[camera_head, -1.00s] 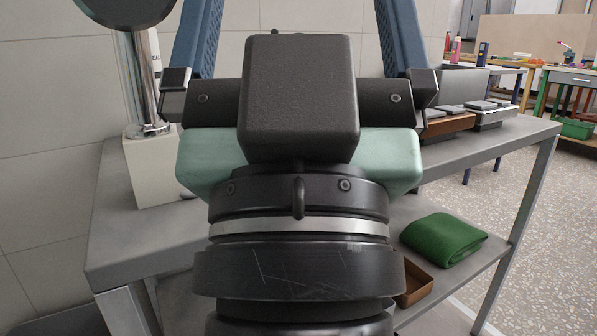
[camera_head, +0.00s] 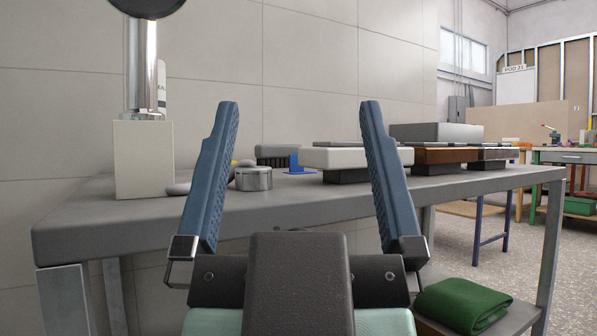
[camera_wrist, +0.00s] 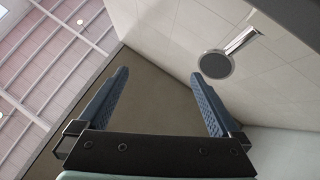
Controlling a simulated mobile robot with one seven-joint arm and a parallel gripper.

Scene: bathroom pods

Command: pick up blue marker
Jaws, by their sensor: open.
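My gripper (camera_head: 299,106) is open and empty, its two blue ridged fingers pointing up and spread wide in front of the grey table (camera_head: 100,212). In the wrist view my gripper (camera_wrist: 160,76) shows nothing between its fingers but a plain brown surface beyond. I cannot make out a blue marker for certain. A small blue item (camera_head: 295,164) with an upright part and a flat base sits on the table, seen between the fingers; it is too small to identify.
A round metal tin (camera_head: 254,179) stands left of the blue item. White (camera_head: 345,157) and brown (camera_head: 440,156) boxes sit to the right. A pale block (camera_head: 143,160) with a chrome post is at left. A green folded cloth (camera_head: 462,304) lies on the lower shelf.

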